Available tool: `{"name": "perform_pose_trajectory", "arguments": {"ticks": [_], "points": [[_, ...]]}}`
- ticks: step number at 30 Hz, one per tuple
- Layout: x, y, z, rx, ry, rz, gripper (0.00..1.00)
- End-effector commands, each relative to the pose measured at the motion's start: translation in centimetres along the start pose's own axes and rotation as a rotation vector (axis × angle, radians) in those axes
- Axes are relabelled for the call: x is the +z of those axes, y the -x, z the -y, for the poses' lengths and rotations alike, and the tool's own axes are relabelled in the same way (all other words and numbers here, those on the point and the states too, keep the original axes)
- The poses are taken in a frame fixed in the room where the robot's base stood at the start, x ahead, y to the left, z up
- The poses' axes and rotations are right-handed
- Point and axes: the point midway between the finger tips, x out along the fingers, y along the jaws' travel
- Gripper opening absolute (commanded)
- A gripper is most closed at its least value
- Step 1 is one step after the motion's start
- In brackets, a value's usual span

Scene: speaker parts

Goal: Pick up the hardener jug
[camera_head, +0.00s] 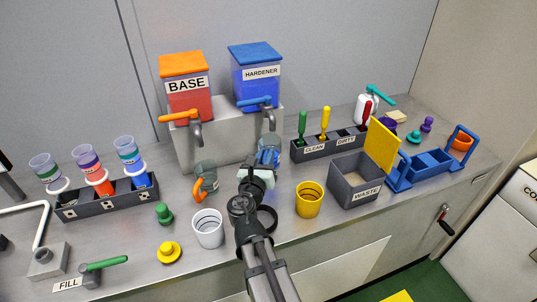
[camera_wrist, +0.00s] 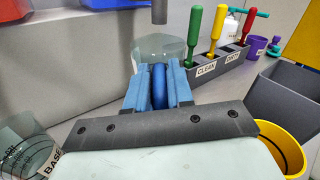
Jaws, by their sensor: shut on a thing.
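The hardener jug (camera_wrist: 160,46) is a clear grey vessel with a blue handle (camera_wrist: 159,88). In the head view the jug (camera_head: 270,141) is below the blue tap of the hardener tank (camera_head: 257,84), mostly hidden behind my gripper. My gripper (camera_head: 268,158) has blue fingers, which also show in the wrist view (camera_wrist: 158,78). They are shut on the blue handle, one finger on each side. The jug looks upright. Whether its bottom touches the bench cannot be told.
The base jug (camera_head: 205,178), with an orange handle, stands to the left. A white cup (camera_head: 208,229) and a yellow cup (camera_head: 309,200) stand in front. The tool rack (camera_head: 316,147) and waste bin (camera_head: 354,181) are to the right. The hardener tap's spout hangs close above the jug.

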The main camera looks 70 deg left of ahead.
Motion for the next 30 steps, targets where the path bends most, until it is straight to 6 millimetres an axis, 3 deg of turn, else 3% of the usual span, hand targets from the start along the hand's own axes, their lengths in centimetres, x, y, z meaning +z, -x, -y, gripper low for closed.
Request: {"name": "perform_pose_trajectory", "arguments": {"ticks": [1, 6, 15, 22, 30], "points": [[0.0, 1.8, 0.3, 0.002, 0.0, 0.001, 0.0], [-0.1, 6.2, 0.2, 0.003, 0.0, 0.001, 0.0], [-0.1, 11.9, 0.1, 0.001, 0.0, 0.0, 0.0], [0.0, 13.6, 0.0, 0.0, 0.0, 0.0, 0.0], [0.0, 14.0, 0.0, -0.001, 0.0, 0.0, 0.0]]}}
